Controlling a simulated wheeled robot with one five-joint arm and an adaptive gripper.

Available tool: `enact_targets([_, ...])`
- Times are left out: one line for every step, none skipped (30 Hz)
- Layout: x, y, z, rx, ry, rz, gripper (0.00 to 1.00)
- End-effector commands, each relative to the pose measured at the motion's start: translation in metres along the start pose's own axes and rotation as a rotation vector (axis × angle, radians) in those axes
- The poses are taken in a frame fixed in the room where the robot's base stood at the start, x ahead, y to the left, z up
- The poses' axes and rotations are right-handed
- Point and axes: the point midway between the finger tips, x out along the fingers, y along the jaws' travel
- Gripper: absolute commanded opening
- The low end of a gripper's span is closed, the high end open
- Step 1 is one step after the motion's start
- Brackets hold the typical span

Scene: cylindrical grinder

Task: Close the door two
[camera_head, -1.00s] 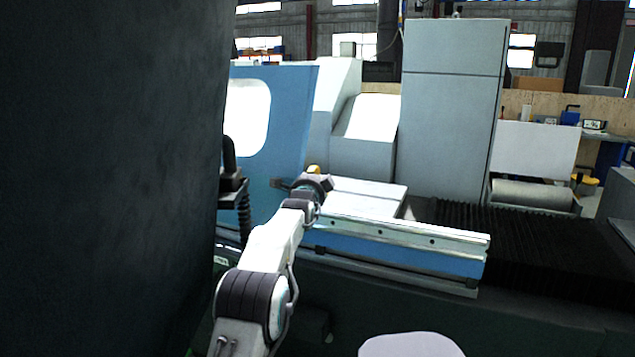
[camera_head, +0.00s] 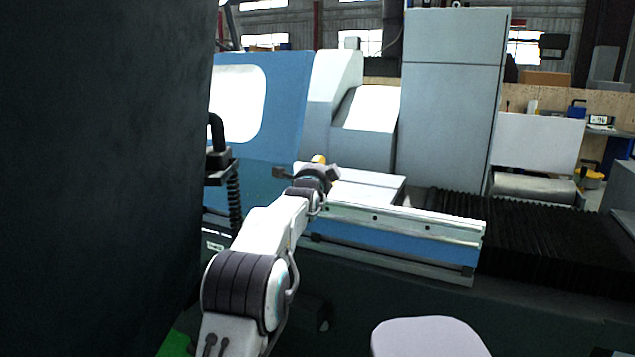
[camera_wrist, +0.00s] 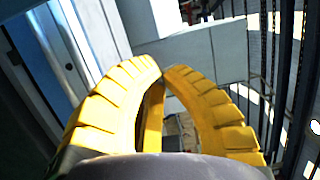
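A blue door panel (camera_head: 282,105) with a bright window (camera_head: 240,100) stands at the left in the head view, on the grinder. I cannot tell whether it is door two. Its left part is hidden by a dark surface in front. My gripper (camera_head: 319,159) shows small in the head view, in front of the panel's lower right, close to the pale ledge. In the wrist view the yellow fingers (camera_wrist: 161,69) curve together and their tips meet, with nothing seen between them. Contact with the door is not visible.
A rail with a blue front (camera_head: 390,237) runs right from the gripper. Black ribbed bellows (camera_head: 530,245) lie behind it. A tall grey cabinet (camera_head: 450,110) stands behind. A control handle with a coiled cable (camera_head: 234,190) is at the left. A pale rounded seat-like surface (camera_head: 428,338) is in front.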

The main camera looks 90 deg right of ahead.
Motion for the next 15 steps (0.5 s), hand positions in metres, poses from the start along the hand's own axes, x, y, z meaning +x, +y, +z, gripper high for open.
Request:
enact_targets([-0.007,0.002,0.000,0.000,0.000,-0.001,0.00])
enact_targets([-0.011,0.001,0.000,0.000,0.000,-0.001,0.00])
enact_targets([-0.016,0.002,0.000,0.000,0.000,0.000,0.00])
enact_targets([-0.019,0.002,0.000,0.000,0.000,-0.001,0.00])
enact_targets([-0.023,0.001,0.000,0.000,0.000,-0.001,0.00])
enact_targets([-0.028,0.001,0.000,0.000,0.000,-0.001,0.00])
enact_targets([-0.031,0.002,0.000,0.000,0.000,0.000,0.00])
enact_targets([-0.034,0.001,0.000,0.000,0.000,-0.001,0.00])
enact_targets([-0.039,0.001,0.000,0.000,0.000,-0.001,0.00])
enact_targets([-0.042,0.001,0.000,0.000,0.000,-0.001,0.00])
enact_targets([-0.044,0.001,0.000,0.000,0.000,-0.001,0.00])
enact_targets([-0.048,0.001,0.000,0.000,0.000,0.000,0.00])
enact_targets([-0.051,0.001,0.000,0.000,0.000,0.000,0.00])
enact_targets([-0.053,0.000,0.000,0.000,0.000,-0.001,0.00])
enact_targets([-0.056,0.001,0.000,0.000,0.000,0.000,0.00])
